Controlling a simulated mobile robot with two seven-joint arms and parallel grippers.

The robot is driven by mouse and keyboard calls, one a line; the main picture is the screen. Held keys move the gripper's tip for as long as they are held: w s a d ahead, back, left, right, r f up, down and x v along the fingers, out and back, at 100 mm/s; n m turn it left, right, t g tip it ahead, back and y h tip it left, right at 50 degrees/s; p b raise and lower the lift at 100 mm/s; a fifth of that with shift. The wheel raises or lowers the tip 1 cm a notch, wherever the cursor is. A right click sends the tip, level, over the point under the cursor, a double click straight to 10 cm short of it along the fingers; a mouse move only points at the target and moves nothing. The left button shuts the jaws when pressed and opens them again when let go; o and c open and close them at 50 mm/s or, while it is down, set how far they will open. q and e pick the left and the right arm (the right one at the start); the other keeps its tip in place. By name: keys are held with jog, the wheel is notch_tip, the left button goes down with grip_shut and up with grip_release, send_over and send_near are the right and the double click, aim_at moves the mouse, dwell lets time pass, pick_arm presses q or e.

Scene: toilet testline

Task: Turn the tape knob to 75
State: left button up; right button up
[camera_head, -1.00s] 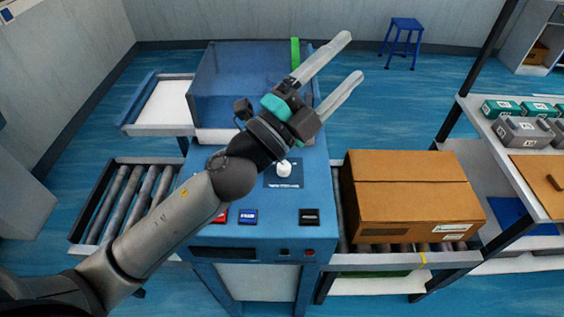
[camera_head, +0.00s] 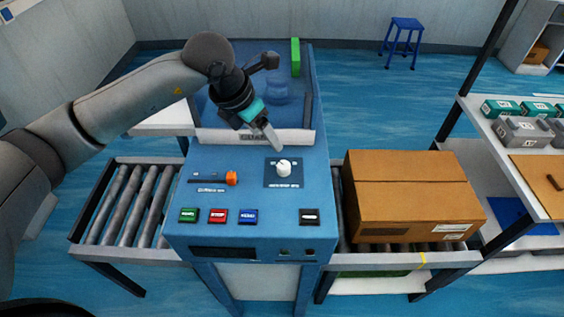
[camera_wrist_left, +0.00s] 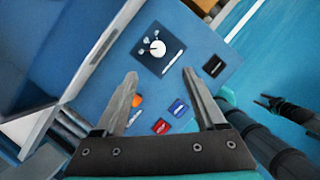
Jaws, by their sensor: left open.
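The white tape knob (camera_head: 284,168) sits on a dark square plate (camera_head: 271,182) on the right of the blue machine's panel. In the left wrist view the knob (camera_wrist_left: 158,48) lies beyond the fingertips, between their lines and apart from them. My left gripper (camera_head: 275,146) is above and just behind the knob in the head view, pointing down and to the right. Its two fingers (camera_wrist_left: 160,75) are open and empty in the wrist view. The knob's marks are too small to read. My right gripper does not show as such in the head view.
An orange slider (camera_head: 231,178) and green (camera_head: 188,215), red (camera_head: 218,215), blue (camera_head: 248,216) and black (camera_head: 309,217) buttons share the panel. A clear-walled housing stands behind. A cardboard box (camera_head: 410,200) sits on rollers at right; the left rollers (camera_head: 135,205) are empty.

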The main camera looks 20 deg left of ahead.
aim_at(283, 165)
pick_arm(q)
jog(key=x, duration=1.5)
jog(key=shift+a+f+p, duration=0.15)
jog(key=shift+a+p, duration=0.15)
grip_shut()
